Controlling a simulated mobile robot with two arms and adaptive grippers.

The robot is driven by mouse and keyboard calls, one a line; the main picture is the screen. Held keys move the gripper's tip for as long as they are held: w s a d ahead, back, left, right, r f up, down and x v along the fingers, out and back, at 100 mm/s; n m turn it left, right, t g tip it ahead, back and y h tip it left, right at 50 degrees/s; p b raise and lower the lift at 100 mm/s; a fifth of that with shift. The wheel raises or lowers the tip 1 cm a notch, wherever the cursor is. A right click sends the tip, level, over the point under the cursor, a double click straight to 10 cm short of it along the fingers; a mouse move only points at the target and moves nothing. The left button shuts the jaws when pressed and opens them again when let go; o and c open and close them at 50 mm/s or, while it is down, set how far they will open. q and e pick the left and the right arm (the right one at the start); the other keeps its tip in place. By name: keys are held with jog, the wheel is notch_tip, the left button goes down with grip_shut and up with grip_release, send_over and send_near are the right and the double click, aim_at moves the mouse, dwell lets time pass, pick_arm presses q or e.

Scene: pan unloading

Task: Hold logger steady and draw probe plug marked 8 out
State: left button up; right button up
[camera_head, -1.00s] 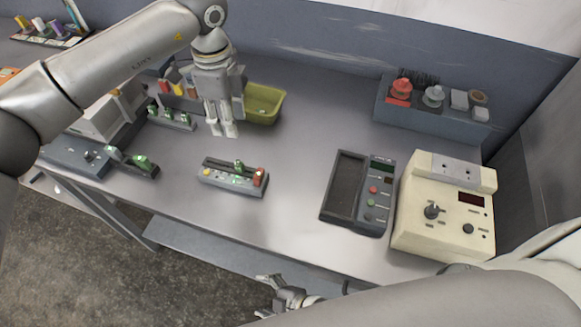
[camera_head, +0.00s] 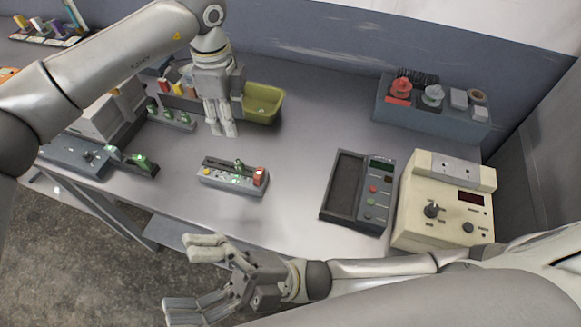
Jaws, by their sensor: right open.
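A small grey unit (camera_head: 232,183), which looks like the logger, lies mid-table. It has a green part (camera_head: 239,166) upright on top, a red block at its right end and small coloured spots. No number 8 is legible, so I cannot tell which plug bears it. My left gripper (camera_head: 223,134) points down above the table behind the unit, apart from it. Its fingers are close together and I cannot tell if they are shut. My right gripper (camera_head: 195,272) is open and empty in front of the table's front edge, fingers pointing left.
A grey rack (camera_head: 433,117) is at back right. A yellow-green bin (camera_head: 263,102) is behind my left gripper. Grey units with green parts (camera_head: 172,119) stand at left.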

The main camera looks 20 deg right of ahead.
aim_at(247, 174)
jog(key=w+d+f+n+h, duration=0.3)
jog(key=w+d+f+n, duration=0.2)
jog(key=w+d+f+n+t+h, duration=0.1)
jog(key=w+d+f+n+h, duration=0.3)
jog(key=w+d+f+n, duration=0.1)
jog(key=w+d+f+n+h, duration=0.3)
jog(key=w+d+f+n, duration=0.2)
jog(key=w, duration=0.2)
jog(key=shift+f+t+h, duration=0.3)
jog(key=shift+f, duration=0.1)
jog(key=w+d+n, duration=0.1)
jog(key=w+d, duration=0.1)
jog(key=w+d+n+t+h, duration=0.1)
jog(key=w+d, duration=0.1)
jog(key=w+d+f+n+t+h, duration=0.1)
jog(key=w+d, duration=0.1)
jog(key=shift+w+d, duration=0.15)
jog(key=shift+d, duration=0.1)
jog(key=shift+w+n+h, duration=0.2)
jog(key=shift+n+h, duration=0.1)
jog(key=x, duration=1.1)
jog(key=shift+w+a+f, duration=0.1)
jog(key=shift+w+a, duration=0.05)
jog(key=shift+a, duration=0.15)
jog(key=shift+c, duration=0.4)
